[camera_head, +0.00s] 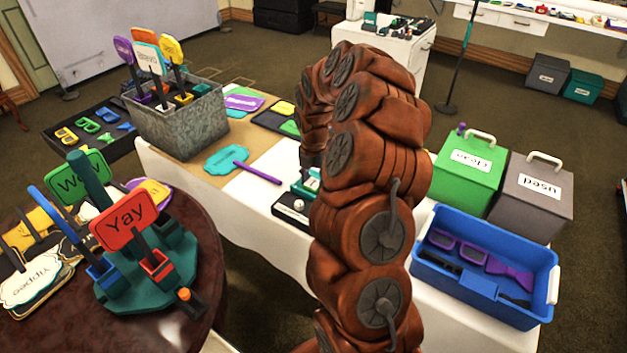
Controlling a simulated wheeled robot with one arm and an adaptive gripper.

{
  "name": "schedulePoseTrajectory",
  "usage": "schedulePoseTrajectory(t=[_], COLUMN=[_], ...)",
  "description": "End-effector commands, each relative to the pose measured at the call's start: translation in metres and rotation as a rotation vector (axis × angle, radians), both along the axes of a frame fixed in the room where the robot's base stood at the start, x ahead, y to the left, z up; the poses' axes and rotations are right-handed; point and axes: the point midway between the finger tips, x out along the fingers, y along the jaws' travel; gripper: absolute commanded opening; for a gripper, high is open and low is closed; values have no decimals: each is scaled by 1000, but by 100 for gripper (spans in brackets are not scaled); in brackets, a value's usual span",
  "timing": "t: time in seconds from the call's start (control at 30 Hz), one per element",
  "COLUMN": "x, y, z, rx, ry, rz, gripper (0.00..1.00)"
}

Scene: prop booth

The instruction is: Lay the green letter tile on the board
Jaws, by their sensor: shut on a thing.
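My brown segmented arm rises through the middle of the picture and bends over toward the white-covered table (262,198). Its end goes down behind its own near links, so my gripper and anything in it are hidden. Just left of the arm, a small teal-green piece (304,184) shows in part. A dark base with a small white ball (298,206) is by it. I cannot tell whether either is the green letter tile or the board, and I see no letter on them.
A grey metal bin (186,128) of signs stands at the table's far left. A green box (466,176), a grey box (530,200) and a blue crate (520,312) are at right. A dark round table (170,330) with word signs is near left.

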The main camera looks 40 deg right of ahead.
Motion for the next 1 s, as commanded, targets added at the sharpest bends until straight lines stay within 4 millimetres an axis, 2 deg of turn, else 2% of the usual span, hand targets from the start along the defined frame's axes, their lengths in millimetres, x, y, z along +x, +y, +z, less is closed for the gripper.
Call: schedulePoseTrajectory(t=[0.03,0.27,0.67,0.77,1.0], x=[0,1,1,2,2], y=[0,1,1,1,1], z=[0,0,6,17,64], rx=[0,0,0,-1,-2], ry=[0,0,0,-3,-5], rz=[1,2,2,3,2], gripper=[52,74,74,74,74])
